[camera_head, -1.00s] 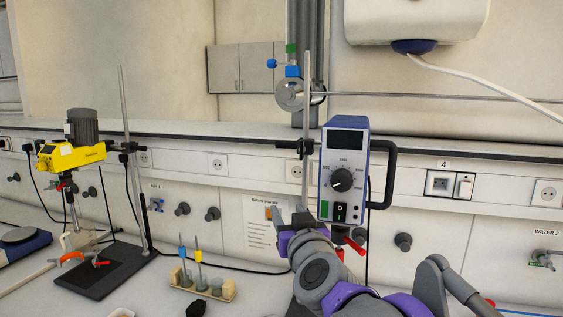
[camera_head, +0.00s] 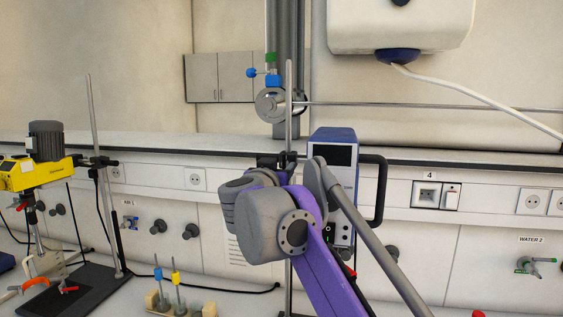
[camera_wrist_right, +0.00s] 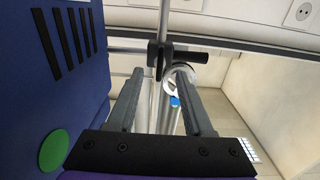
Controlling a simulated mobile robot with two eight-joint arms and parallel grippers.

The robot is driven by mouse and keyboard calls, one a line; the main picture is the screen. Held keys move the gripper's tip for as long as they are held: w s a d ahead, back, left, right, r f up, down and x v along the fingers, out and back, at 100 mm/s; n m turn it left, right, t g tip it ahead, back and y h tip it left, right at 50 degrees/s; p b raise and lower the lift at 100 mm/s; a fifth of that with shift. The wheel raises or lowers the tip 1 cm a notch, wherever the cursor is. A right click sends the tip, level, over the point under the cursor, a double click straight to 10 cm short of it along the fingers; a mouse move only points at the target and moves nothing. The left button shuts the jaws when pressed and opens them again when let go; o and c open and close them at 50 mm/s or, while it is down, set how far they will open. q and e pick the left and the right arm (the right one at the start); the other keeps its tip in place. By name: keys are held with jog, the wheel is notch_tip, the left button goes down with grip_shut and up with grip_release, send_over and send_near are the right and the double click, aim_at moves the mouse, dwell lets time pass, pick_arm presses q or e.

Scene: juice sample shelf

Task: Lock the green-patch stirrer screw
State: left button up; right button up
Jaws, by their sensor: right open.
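The green-patch stirrer (camera_head: 346,150) is a blue and grey box with a black side handle, on an upright rod (camera_head: 289,95). My right arm covers its lower front in the head view. Its blue side fills the left of the wrist view (camera_wrist_right: 55,70), with a round green patch (camera_wrist_right: 53,151). A black clamp (camera_wrist_right: 156,56) with a dark screw handle (camera_wrist_right: 188,56) shows just beyond the fingertips. My right gripper (camera_wrist_right: 158,76) is open and empty, its fingers pointing toward the clamp, seemingly without contact. In the head view its fingers are hidden behind the arm. My left gripper is out of view.
A yellow stirrer (camera_head: 38,172) on its own stand is at the left. A small wooden holder (camera_head: 180,306) with stirring rods stands at the bottom. A metal pipe with a blue valve (camera_head: 274,81) rises behind the clamp. Space above the arm is fairly open.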

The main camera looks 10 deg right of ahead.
aim_at(285, 163)
jog(key=shift+x, duration=1.35)
grip_shut()
